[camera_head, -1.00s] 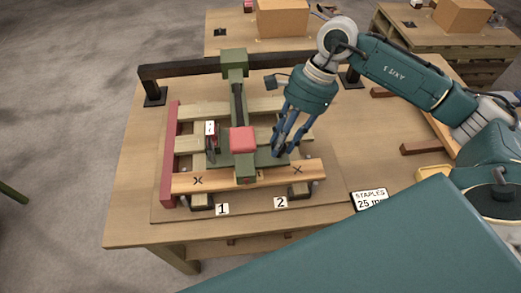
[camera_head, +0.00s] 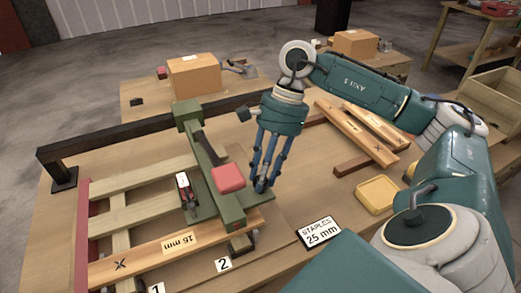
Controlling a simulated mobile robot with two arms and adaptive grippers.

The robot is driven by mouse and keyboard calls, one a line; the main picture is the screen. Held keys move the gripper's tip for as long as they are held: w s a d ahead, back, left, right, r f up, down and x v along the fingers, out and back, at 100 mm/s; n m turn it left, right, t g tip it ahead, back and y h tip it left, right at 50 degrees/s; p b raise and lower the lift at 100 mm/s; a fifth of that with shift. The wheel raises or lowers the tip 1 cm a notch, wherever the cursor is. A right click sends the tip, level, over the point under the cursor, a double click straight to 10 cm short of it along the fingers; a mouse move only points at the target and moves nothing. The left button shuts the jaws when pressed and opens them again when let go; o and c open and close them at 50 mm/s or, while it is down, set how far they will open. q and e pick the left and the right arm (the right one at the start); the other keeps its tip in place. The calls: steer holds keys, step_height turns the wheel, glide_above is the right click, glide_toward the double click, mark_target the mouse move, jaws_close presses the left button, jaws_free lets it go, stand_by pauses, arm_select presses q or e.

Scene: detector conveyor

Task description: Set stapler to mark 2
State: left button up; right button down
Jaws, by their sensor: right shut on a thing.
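The green stapler (camera_head: 205,150) with a red pad (camera_head: 228,178) spans the wooden pallet frame, and its front end lies over the right part of the front plank (camera_head: 140,252). The card for mark 2 (camera_head: 223,264) lies just in front of the stapler's front end. The card for mark 1 (camera_head: 157,289) is cut by the bottom edge. The plank's left cross shows; no right cross is visible. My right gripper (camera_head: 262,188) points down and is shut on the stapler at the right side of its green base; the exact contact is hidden. My left gripper is not in view.
A dark rail (camera_head: 130,135) runs behind the pallet. A "STAPLES 25 mm" card (camera_head: 319,232) and a yellow tray (camera_head: 377,194) lie to the right. Marked planks (camera_head: 355,133) lie at the back right. A cardboard box (camera_head: 193,77) stands on another table behind.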

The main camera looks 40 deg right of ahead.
steer(key=shift+w+r, duration=0.1)
steer(key=shift+r, duration=0.15)
steer(key=c, duration=1.5)
jaws_free()
steer(key=shift+o, duration=0.8)
steer(key=shift+f, duration=0.1)
steer(key=v, duration=1.2)
